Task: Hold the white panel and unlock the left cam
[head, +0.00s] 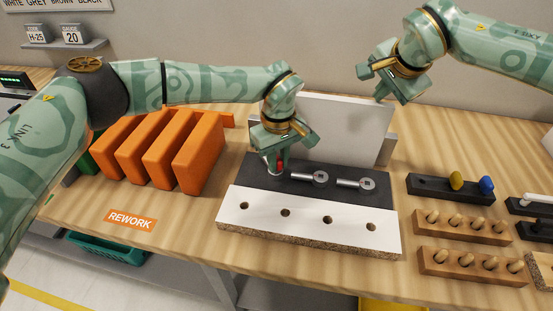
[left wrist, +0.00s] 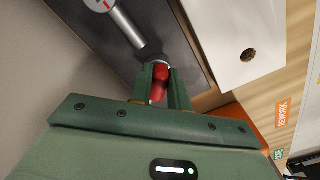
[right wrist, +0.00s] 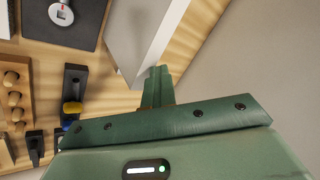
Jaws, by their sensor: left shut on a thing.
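The white panel (head: 310,218) lies flat at the front, with a row of dark holes and a chipboard edge. Behind it on a dark mat (head: 340,203) lie two silver cams with round heads and rods, the left cam (head: 318,178) and the right cam (head: 367,184). My left gripper (head: 277,163) is shut on a small red piece (left wrist: 158,84), just beyond the left cam's rod end. Whether they touch is unclear. My right gripper (head: 382,92) is beside the top right corner of an upright white board (head: 345,125); its fingers look together in the right wrist view (right wrist: 158,85).
Orange blocks (head: 198,155) stand at left, behind a REWORK label (head: 131,219). At right are a dark holder (head: 425,186) with yellow and blue knobs and wooden racks (head: 472,267) of dowels. Wood between the panel and label is clear.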

